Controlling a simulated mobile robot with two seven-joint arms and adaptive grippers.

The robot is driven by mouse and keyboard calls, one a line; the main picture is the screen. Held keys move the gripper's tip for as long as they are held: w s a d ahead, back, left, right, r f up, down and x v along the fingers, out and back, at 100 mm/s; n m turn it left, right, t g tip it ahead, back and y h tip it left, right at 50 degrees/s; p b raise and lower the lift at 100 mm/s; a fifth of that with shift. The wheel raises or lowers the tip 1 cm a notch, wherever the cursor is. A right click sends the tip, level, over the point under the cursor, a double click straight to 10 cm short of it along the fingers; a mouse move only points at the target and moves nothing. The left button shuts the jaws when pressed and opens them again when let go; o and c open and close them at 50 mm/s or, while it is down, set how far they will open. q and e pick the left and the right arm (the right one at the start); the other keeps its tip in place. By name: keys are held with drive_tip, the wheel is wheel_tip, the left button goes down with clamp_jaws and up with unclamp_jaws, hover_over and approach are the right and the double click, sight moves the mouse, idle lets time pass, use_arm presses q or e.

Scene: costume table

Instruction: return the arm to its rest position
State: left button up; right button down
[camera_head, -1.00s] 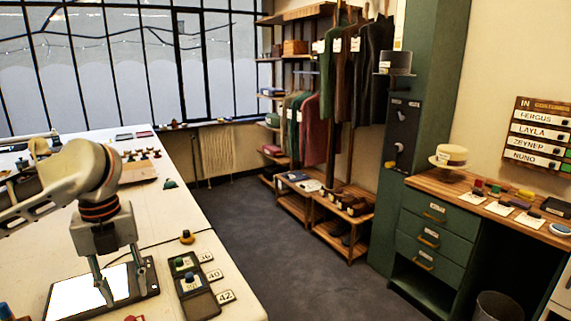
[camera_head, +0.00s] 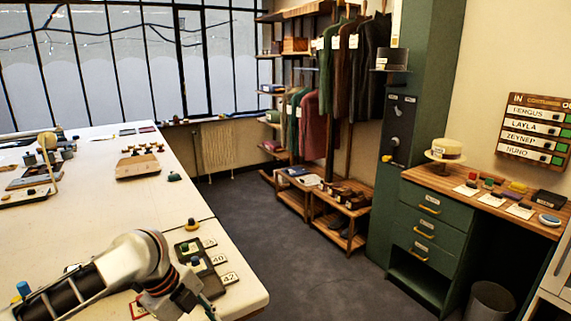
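My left arm (camera_head: 125,262) comes in low from the left over the near end of the white table (camera_head: 110,215). Its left gripper (camera_head: 207,306) is at the bottom edge, near the dark tray (camera_head: 203,268) with knobs and number cards. Only a small part of the gripper shows; the rest is cut off by the frame, so its opening and anything in it are hidden. My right gripper is not in view.
A blue-topped object (camera_head: 24,290) is at the lower left. Card 42 (camera_head: 230,279) lies near the corner. A wooden board (camera_head: 138,166) with small pieces is farther back. The middle tabletop is mostly clear.

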use_arm(q)
drive_tip(key=s+d+f+n+t+h, duration=0.1)
drive_tip(key=d+f+n+t+h, duration=0.15)
drive_tip(key=d+f+n, duration=0.35)
drive_tip(key=s+d+f+n+t+h, duration=0.1)
drive_tip(key=d+f+n+t, duration=0.2)
drive_tip(key=f+n, duration=0.35)
drive_tip(key=s+a+f+n+t+y, duration=0.4)
drive_tip(key=s+a+f+n, duration=0.3)
drive_tip(key=s+a+f, duration=0.4)
drive_tip(key=s+a+y, duration=0.1)
drive_tip(key=s, duration=0.2)
drive_tip(key=shift+s+a+f, duration=0.2)
drive_tip(key=shift+s+a, duration=0.15)
